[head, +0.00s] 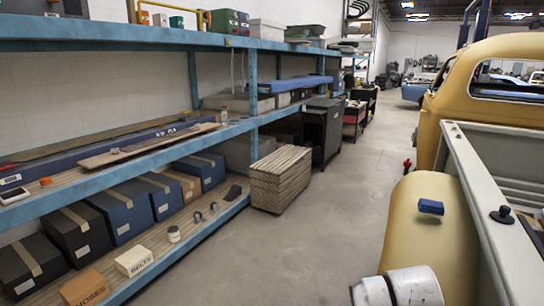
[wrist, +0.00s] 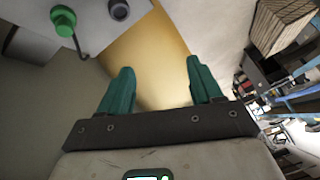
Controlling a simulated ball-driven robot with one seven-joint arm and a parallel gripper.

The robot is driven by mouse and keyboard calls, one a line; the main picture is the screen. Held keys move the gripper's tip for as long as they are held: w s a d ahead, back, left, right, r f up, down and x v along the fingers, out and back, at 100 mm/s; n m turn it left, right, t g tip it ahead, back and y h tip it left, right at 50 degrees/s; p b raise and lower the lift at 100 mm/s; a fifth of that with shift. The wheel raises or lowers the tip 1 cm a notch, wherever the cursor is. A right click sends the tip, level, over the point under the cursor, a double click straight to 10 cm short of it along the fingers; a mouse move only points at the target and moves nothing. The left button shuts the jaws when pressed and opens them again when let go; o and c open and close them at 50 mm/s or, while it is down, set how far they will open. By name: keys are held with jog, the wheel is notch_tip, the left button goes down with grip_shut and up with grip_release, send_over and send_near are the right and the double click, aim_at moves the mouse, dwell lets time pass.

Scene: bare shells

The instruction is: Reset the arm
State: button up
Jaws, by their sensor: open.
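My gripper (wrist: 158,68) shows in the wrist view with its two green fingers spread apart. Nothing is between them; a yellow surface like the truck's body shows beyond the gap. In the head view the gripper itself is not seen. A white rounded part, probably of my arm, shows at the bottom edge, low beside the truck's fender.
A yellow pickup truck (head: 420,215) stands at the right, with a blue block (head: 431,207) on its fender. Blue shelving (head: 230,125) with boxes runs along the left. A slatted wooden stack (head: 279,180) stands at its edge. The floor (head: 345,200) between is clear.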

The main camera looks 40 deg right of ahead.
jog(key=s+a+f+n+t+y, duration=0.1)
jog(key=a+f+n+y, duration=0.25)
jog(key=a+n, duration=0.75)
jog(key=a+f+n+t+y, duration=0.1)
jog(key=a+f+n+y, duration=0.4)
jog(key=a, duration=1)
jog(key=s+d+f+g+h, duration=0.1)
jog(key=s+f+g, duration=0.1)
jog(key=s, duration=0.3)
jog(key=s+d+f+n+g+h, duration=0.1)
jog(key=s+f+g, duration=0.1)
jog(key=s, duration=0.3)
jog(key=shift+s+d+f+n+h, duration=0.3)
jog(key=shift+f+h, duration=0.05)
jog(key=shift+f, duration=0.45)
